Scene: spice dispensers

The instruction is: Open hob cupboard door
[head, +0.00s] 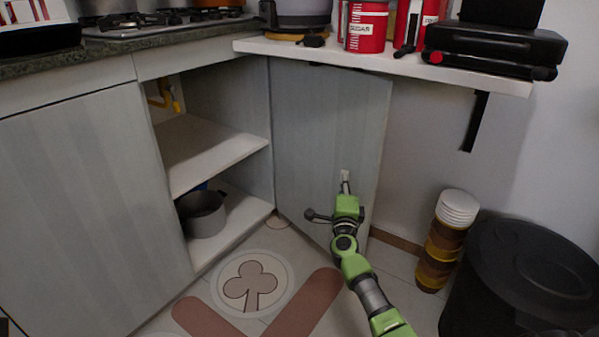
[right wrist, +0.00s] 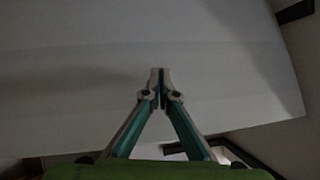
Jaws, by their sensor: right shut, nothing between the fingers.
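The hob cupboard door (head: 318,125) is a grey panel below the hob. In the head view it stands swung wide open to the right, under the white shelf. The cupboard inside (head: 215,150) is exposed, with a white middle shelf and a grey pot (head: 202,213) at the bottom. My right gripper (head: 345,175) is at the face of the door, fingers shut with nothing between them. In the right wrist view the shut fingertips (right wrist: 160,74) are in front of the pale door panel (right wrist: 90,60); I cannot tell if they touch it. My left gripper is not seen.
A white wall shelf (head: 470,80) with red tins and a black appliance overhangs the door. A round clover-patterned mat (head: 230,285) lies on the floor before the cupboard.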

